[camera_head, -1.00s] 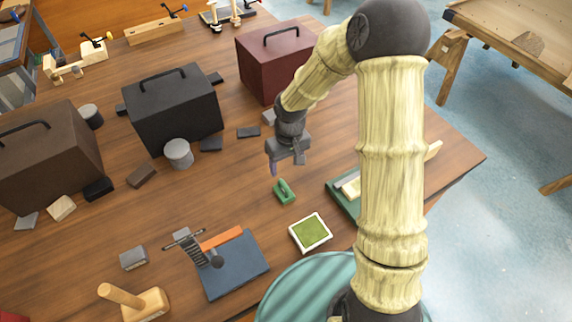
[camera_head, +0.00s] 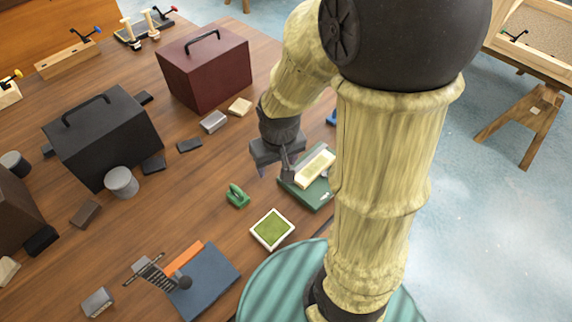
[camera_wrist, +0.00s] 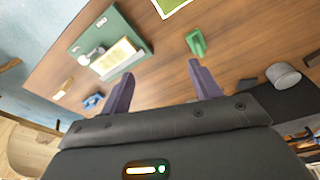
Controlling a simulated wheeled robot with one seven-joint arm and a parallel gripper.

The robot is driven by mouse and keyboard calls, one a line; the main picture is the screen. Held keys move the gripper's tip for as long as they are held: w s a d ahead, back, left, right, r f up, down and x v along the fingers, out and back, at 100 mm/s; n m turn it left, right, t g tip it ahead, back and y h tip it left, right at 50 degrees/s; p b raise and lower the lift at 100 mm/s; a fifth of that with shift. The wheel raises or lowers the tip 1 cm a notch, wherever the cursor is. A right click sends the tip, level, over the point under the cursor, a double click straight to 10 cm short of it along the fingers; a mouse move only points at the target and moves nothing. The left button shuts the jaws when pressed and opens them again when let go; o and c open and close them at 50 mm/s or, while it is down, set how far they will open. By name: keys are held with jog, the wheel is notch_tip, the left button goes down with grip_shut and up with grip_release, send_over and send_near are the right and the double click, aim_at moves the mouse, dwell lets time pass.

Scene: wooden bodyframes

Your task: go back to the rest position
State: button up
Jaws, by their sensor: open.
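My gripper (camera_head: 277,166) is above the wooden table (camera_head: 190,216), near its right side in the head view. In the wrist view its two purple fingers (camera_wrist: 160,84) are spread apart with nothing between them. A green stamp-like piece with a handle (camera_head: 237,195) stands on the table in front of the gripper; it also shows in the wrist view (camera_wrist: 196,42). A green board with a pale block on it (camera_head: 306,190) lies just right of the gripper in the head view, partly hidden by my arm.
A dark red case (camera_head: 205,70) and a black case (camera_head: 103,138) stand at the back and left. A green pad in a white frame (camera_head: 272,230) and a blue board with a clamp-like tool (camera_head: 208,285) lie at the front. A wooden workbench (camera_head: 530,50) stands apart at right.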

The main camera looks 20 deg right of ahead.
jog(key=s, duration=0.1)
jog(key=s+d, duration=0.1)
jog(key=s+r+m, duration=0.1)
jog(key=shift+d+r+t, duration=0.1)
jog(key=shift+d+t, duration=0.15)
jog(key=shift+t, duration=0.05)
dwell(1.1)
